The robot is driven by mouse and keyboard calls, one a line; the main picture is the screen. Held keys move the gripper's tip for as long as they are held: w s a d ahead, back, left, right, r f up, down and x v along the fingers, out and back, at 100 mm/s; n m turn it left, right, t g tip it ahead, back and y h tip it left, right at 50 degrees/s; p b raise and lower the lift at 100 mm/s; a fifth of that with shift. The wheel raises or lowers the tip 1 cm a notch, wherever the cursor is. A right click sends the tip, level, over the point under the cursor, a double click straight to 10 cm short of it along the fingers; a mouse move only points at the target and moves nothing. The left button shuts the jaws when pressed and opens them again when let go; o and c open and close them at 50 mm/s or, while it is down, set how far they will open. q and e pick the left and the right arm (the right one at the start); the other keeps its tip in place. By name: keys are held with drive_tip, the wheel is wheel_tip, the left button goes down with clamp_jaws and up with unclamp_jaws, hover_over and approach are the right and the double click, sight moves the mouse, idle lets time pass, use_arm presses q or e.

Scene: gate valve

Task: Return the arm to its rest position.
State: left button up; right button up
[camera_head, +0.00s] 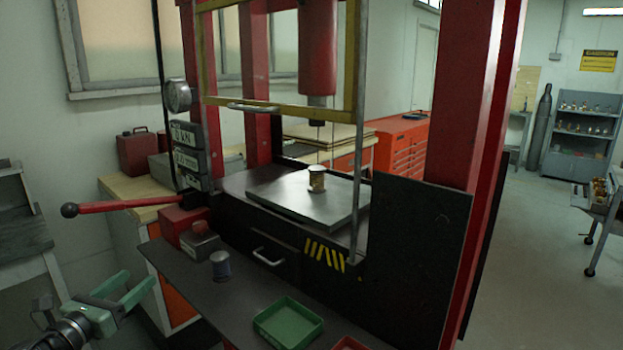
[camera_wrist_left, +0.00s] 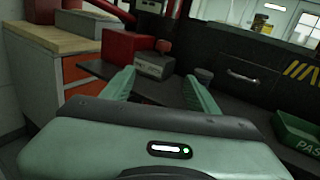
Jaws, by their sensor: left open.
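My left gripper (camera_head: 131,289) shows at the lower left of the head view, with its green fingers apart and nothing between them. It is left of the dark shelf in front of the red press, clear of it. In the left wrist view the two green fingers (camera_wrist_left: 157,88) point toward the shelf and are spread, with a grey and red box beyond them. My right gripper is in neither view.
The dark shelf (camera_head: 187,271) carries a small grey cylinder (camera_head: 221,265), a green tray (camera_head: 288,324) and a grey and red box (camera_head: 201,242). A red lever (camera_head: 125,205) sticks out left. Another cylinder (camera_head: 317,179) stands on the press plate (camera_head: 290,204).

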use_arm(q)
drive_tip(key=s+a+f+n+g+y, duration=0.25)
drive_tip(key=f+n, duration=0.55)
drive_tip(key=f, duration=0.7)
drive_tip(key=s+a+f+n+g+y, duration=0.25)
drive_tip(key=f+n, duration=0.55)
drive_tip(key=f, duration=0.8)
drive_tip(key=s+d+f+n+g+y, duration=0.15)
drive_tip(key=s+f+n, duration=0.25)
drive_tip(key=s+f, duration=0.5)
drive_tip(key=s+d+f+n+g, duration=0.1)
drive_tip(key=s+f+n+g, duration=0.1)
drive_tip(key=s+f+n, duration=0.65)
drive_tip(key=s+d+f+n+g, duration=0.2)
drive_tip(key=s+d+f, duration=0.4)
drive_tip(key=s, duration=0.5)
drive_tip(key=s+d+f+n+g+h, duration=0.1)
drive_tip(key=s+d+f+n+g, duration=0.2)
drive_tip(key=s+d+f, duration=0.3)
drive_tip(key=s+d+f+n+g+h, duration=0.1)
drive_tip(key=s+d+f, duration=0.5)
drive_tip(key=s, duration=0.9)
drive_tip(key=shift+s+f+n+g, duration=0.4)
drive_tip(key=shift+n+g, duration=0.35)
drive_tip(key=shift+g, duration=0.2)
